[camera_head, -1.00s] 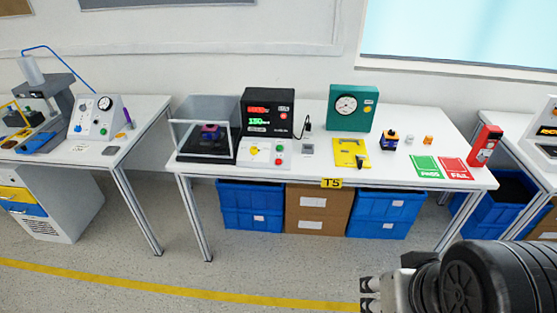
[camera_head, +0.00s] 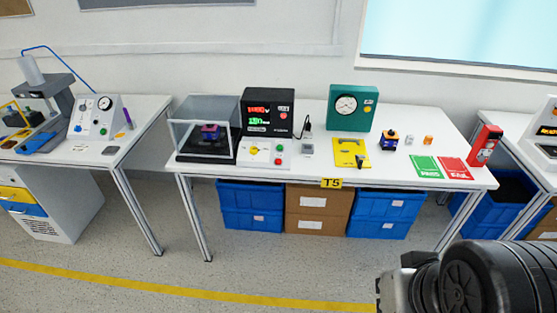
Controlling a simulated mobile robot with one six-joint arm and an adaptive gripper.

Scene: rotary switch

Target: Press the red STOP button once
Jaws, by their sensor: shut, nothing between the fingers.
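A white control box (camera_head: 265,153) on the middle table carries several small coloured buttons. I cannot read a STOP label on either. My gripper (camera_head: 379,292) is at the lower right, in front of the table and well away from the box. Its fingers barely show at the end of my arm; it is shut and empty.
A clear-walled case (camera_head: 205,112) stands left of the control box. A green gauge box (camera_head: 352,108), a yellow plate (camera_head: 350,153) and green and red mats (camera_head: 427,167) lie to the right. Blue bins (camera_head: 390,207) sit under the table. The floor in front is open.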

